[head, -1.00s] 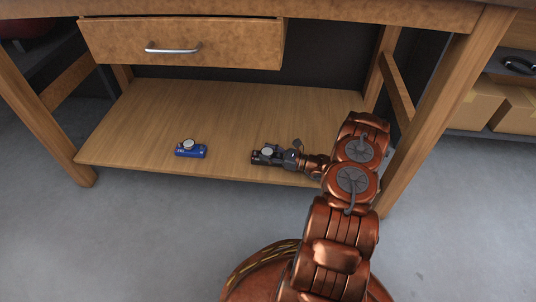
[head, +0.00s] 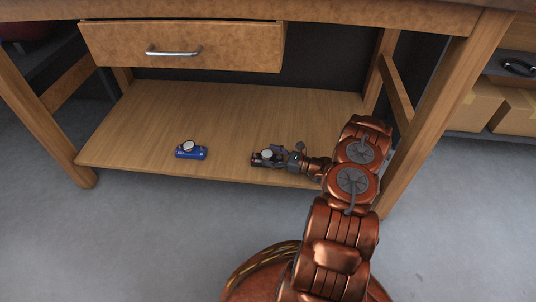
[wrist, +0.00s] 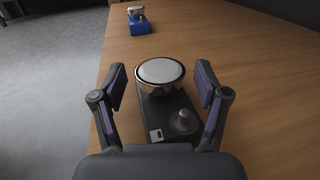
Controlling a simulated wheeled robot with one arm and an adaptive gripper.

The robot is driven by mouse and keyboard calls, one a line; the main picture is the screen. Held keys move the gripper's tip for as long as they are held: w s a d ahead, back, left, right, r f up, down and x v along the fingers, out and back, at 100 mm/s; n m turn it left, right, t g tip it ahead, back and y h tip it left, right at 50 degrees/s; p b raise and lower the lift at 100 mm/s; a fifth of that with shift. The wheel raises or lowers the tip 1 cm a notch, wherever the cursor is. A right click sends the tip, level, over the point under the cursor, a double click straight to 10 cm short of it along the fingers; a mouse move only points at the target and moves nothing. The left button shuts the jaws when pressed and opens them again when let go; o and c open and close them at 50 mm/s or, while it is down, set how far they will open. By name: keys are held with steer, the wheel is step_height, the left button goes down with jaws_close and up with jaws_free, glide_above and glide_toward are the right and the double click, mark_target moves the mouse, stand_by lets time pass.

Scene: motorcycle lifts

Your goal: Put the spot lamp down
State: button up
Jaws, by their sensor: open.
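The spot lamp (wrist: 160,71) has a round pale face in a thin rim and a dark base with a knob. It rests on the wooden lower shelf (head: 225,105) of the workbench, near the front edge. In the head view the lamp (head: 267,154) is partly hidden by my gripper (head: 280,156). In the wrist view my gripper (wrist: 160,92) is open, with one finger on each side of the lamp and a visible gap to both sides.
A blue object (head: 191,150) with a round top stands on the shelf to the left. A drawer (head: 180,47) hangs above, slightly open. Wooden legs (head: 447,105) flank the shelf. Bare shelf lies behind the lamp.

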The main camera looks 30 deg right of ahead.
mark_target(273, 156)
steer(key=p+v, duration=0.2)
steer(key=v, duration=0.4)
steer(key=shift+s+d, duration=0.1)
steer(key=shift+s, duration=0.15)
stand_by(0.3)
